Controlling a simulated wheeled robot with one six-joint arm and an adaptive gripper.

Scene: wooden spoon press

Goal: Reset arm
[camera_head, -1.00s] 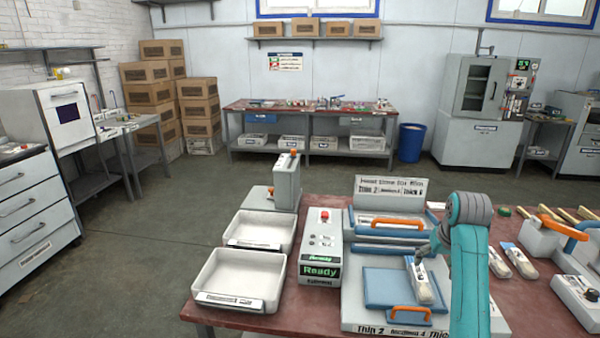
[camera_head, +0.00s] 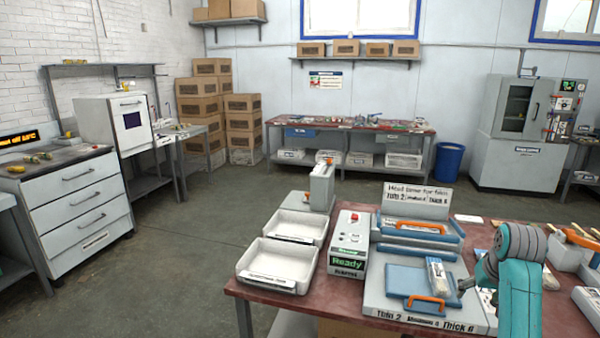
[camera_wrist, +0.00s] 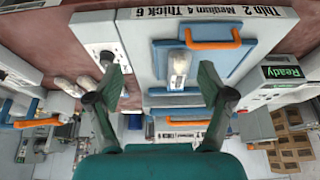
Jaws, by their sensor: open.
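My gripper (camera_head: 466,284) is open and empty, just right of the press in the head view. In the wrist view its two fingers (camera_wrist: 158,82) are spread wide with nothing between them. The press (camera_head: 372,292) has a pale base labelled Thin 2, Medium 4, Thick 6. Its blue plate (camera_head: 405,282) has an orange handle (camera_head: 424,299) at the front. A clear-and-white packet (camera_head: 437,272) lies on the plate, left of my gripper, and also shows in the wrist view (camera_wrist: 177,78). My arm partly hides the table's right side.
A control box (camera_head: 349,245) reading Ready stands left of the press on the red table (camera_head: 268,293). Two white trays (camera_head: 277,285) sit farther left. Grey drawers (camera_head: 78,205) stand at far left. Open floor (camera_head: 190,275) lies between.

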